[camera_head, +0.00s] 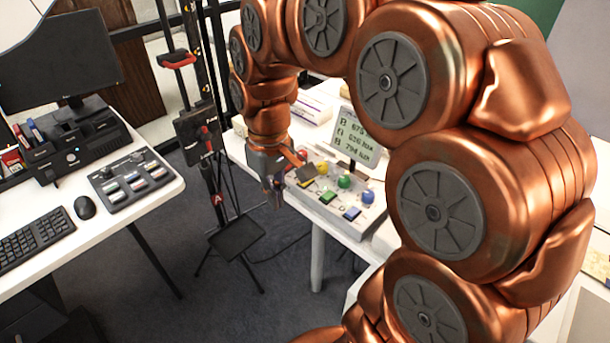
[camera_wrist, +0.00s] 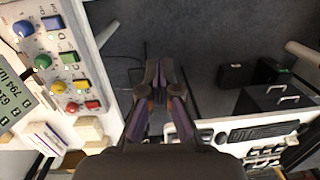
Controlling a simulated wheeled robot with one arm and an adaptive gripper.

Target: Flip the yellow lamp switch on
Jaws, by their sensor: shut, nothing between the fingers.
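In the wrist view, the yellow lamp (camera_wrist: 57,88) and the yellow switch (camera_wrist: 82,85) sit side by side on a pale control panel (camera_head: 374,222), between the green and red pairs. The yellow lamp also shows in the head view (camera_head: 322,168). There, the yellow switch is largely hidden by my gripper and wrist parts. My gripper (camera_head: 274,190) is shut and empty, pointing down just off the panel's left edge. In the wrist view my gripper (camera_wrist: 165,72) is over the dark floor, right of the panel and apart from the yellow switch. I cannot tell whether the switch is on.
The panel also carries red (camera_wrist: 72,107), green (camera_wrist: 42,62) and blue (camera_wrist: 22,28) lamps with matching switches. A small display (camera_head: 356,146) stands behind it. A desk with a keyboard (camera_head: 36,242) is at left. A black stand (camera_head: 236,238) is on the floor between.

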